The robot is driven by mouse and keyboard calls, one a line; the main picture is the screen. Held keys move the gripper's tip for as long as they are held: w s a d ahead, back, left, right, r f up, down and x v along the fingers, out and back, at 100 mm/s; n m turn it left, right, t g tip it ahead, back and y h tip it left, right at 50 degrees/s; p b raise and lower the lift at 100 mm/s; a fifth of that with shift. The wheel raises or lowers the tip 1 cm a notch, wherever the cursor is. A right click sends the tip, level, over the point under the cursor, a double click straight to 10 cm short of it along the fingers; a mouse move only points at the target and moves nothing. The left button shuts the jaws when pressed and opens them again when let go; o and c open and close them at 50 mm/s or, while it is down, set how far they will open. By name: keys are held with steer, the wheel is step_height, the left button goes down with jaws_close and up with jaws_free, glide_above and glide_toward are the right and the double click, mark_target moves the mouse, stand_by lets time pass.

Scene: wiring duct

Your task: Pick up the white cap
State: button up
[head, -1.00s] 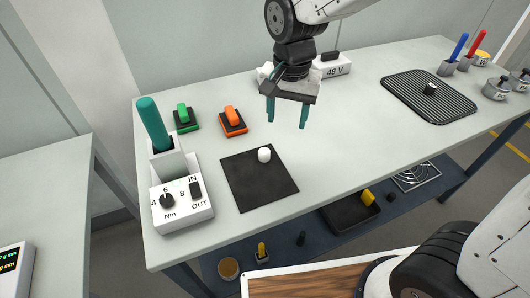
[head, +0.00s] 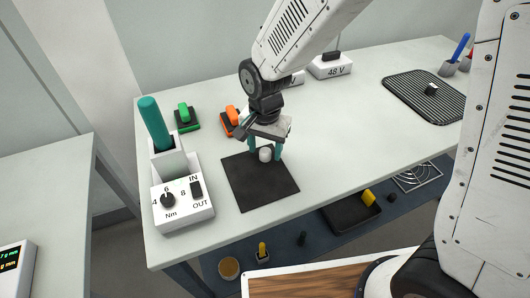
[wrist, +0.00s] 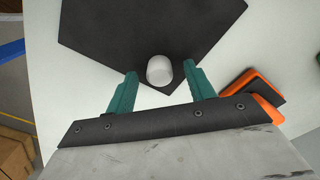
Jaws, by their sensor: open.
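The white cap (head: 265,155) stands on the black square mat (head: 258,188), near the mat's back edge. It also shows in the wrist view (wrist: 159,70), near a corner of the mat (wrist: 150,25). My gripper (head: 265,152) is open, with its teal fingers low over the mat around the cap in the head view. In the wrist view my gripper (wrist: 160,85) has one finger on each side of the cap, with a gap on both sides. I cannot tell how far the fingertips are above the mat.
An orange switch (head: 232,115) is close beside my gripper, also in the wrist view (wrist: 255,93). A green switch (head: 184,115) and a torque box (head: 182,203) with a teal-handled tool (head: 154,123) stand left. A ribbed mat (head: 425,100) lies right; table between is clear.

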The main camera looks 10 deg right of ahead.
steer(key=c, duration=1)
steer(key=shift+r, duration=0.1)
steer(key=shift+c, duration=0.2)
